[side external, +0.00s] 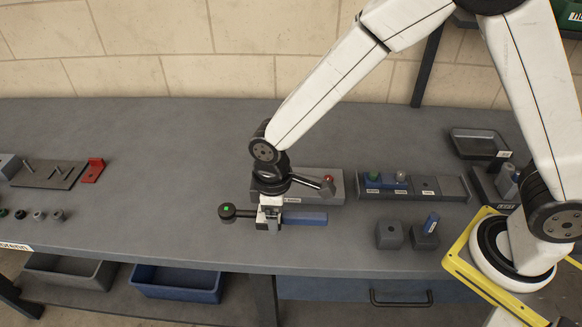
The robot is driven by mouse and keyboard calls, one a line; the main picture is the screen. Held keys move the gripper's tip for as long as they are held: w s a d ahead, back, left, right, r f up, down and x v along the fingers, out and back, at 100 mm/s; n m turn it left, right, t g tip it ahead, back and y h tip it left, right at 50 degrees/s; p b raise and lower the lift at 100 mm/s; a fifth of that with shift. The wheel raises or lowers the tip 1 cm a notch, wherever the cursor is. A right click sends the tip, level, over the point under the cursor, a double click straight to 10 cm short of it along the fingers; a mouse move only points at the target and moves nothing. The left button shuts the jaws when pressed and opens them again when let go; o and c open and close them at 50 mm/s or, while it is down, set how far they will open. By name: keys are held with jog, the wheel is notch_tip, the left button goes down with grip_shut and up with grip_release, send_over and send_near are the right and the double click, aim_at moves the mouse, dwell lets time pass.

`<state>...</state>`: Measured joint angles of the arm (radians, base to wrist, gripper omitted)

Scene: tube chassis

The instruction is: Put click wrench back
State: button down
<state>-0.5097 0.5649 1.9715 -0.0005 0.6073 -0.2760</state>
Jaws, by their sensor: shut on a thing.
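The click wrench lies level, left to right, with a round black head bearing a green mark (228,211) at its left end and a blue handle (304,218) at its right. My gripper (269,219) points down and is shut on the middle of the wrench, just in front of a long grey holder block (335,198). The wrench is at or slightly above the table; I cannot tell whether it touches. The jaws and wrist hide its middle part. A red knob (328,179) and a dark bar show over the holder, partly hidden by my wrist.
Right of the holder is a tray (453,187) with green and grey pieces. In front of it stand two dark blocks (389,235), the right one holding a blue piece (431,222). A red bracket (92,170) is at far left. The table between bracket and wrench is clear.

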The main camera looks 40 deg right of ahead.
aim_at(261, 236)
jog(key=shift+w+a+f, duration=0.25)
jog(key=shift+w+f, duration=0.3)
jog(key=shift+f, duration=0.1)
jog(key=shift+w+a+f, duration=0.2)
jog(key=shift+w+f, duration=0.3)
jog(key=shift+f, duration=0.2)
jog(key=shift+w+a+f, duration=0.25)
jog(key=shift+w+f, duration=0.3)
jog(key=shift+f, duration=0.1)
jog(key=shift+w+a+f, duration=0.1)
jog(key=shift+w+f, duration=0.15)
jog(key=shift+f, duration=1.6)
jog(key=shift+f, duration=0.15)
grip_release()
